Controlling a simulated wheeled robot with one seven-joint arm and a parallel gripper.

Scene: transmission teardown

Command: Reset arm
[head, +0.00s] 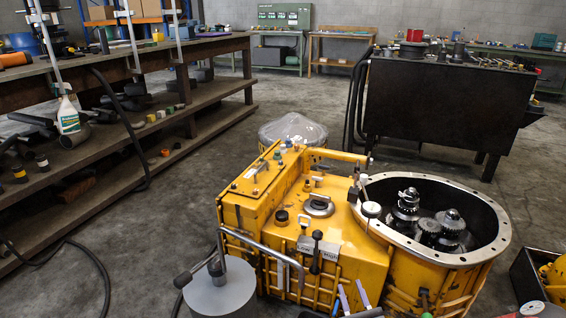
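A yellow transmission housing (345,238) stands on the floor at the lower middle of the head view. Its round opening on the right has a bare metal rim (503,232), and dark gears and shafts (449,221) stand inside. A bent grey lever (262,246) runs along its front left, close to a grey cylinder (220,289) at the bottom edge. Two slim pale purple pieces (343,299) slant up at the housing's lower front; I cannot tell what they belong to.
A long wooden workbench (120,67) with a cluttered shelf, spray bottle (68,116) and cables fills the left. A black metal table (440,103) with parts stands behind the housing on the right. A dark box (530,275) is at lower right. Floor (230,150) between is open.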

